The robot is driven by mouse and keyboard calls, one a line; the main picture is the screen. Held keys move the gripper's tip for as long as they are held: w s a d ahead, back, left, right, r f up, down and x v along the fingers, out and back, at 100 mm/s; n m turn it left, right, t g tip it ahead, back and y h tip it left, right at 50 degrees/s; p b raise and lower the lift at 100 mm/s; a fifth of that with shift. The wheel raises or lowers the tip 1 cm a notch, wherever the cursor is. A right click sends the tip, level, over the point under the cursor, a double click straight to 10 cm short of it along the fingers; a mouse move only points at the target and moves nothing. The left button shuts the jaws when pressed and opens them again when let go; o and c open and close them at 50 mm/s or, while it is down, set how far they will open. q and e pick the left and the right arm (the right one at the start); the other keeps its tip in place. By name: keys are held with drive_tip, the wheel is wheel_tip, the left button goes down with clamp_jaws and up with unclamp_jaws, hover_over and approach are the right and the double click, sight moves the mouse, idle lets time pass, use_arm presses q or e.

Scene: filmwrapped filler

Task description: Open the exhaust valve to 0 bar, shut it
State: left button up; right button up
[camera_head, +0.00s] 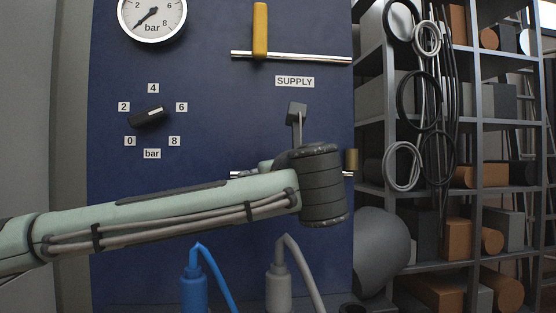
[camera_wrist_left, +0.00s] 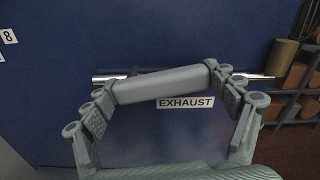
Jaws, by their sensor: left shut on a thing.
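The grey exhaust valve handle (camera_wrist_left: 165,84) lies nearly level, roughly along its metal pipe (camera_wrist_left: 255,76), above the EXHAUST label (camera_wrist_left: 186,102) in the left wrist view. My left gripper (camera_wrist_left: 168,86) is shut on this handle, with a finger at each end. The round pressure gauge (camera_head: 153,14) is cut by the top edge. Its needle points down-left, near where 0 lies. My right gripper is out of view.
The yellow supply handle (camera_head: 260,30) stands upright across its pipe (camera_head: 310,58). A black knob (camera_head: 150,117) sits amid numbers at left. A brass cylinder (camera_head: 351,160) ends the lower pipe. Blue (camera_head: 194,290) and grey (camera_head: 279,288) hose fittings stand below. Loaded shelves (camera_head: 470,190) are at right.

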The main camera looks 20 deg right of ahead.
use_arm(q)
drive_tip(key=shift+f+m, duration=0.1)
drive_tip(key=shift+m, duration=0.4)
drive_tip(key=o, duration=1.5)
drive_tip(key=shift+o, duration=0.2)
drive_tip(key=v, duration=1.2)
drive_tip(key=shift+s, duration=0.1)
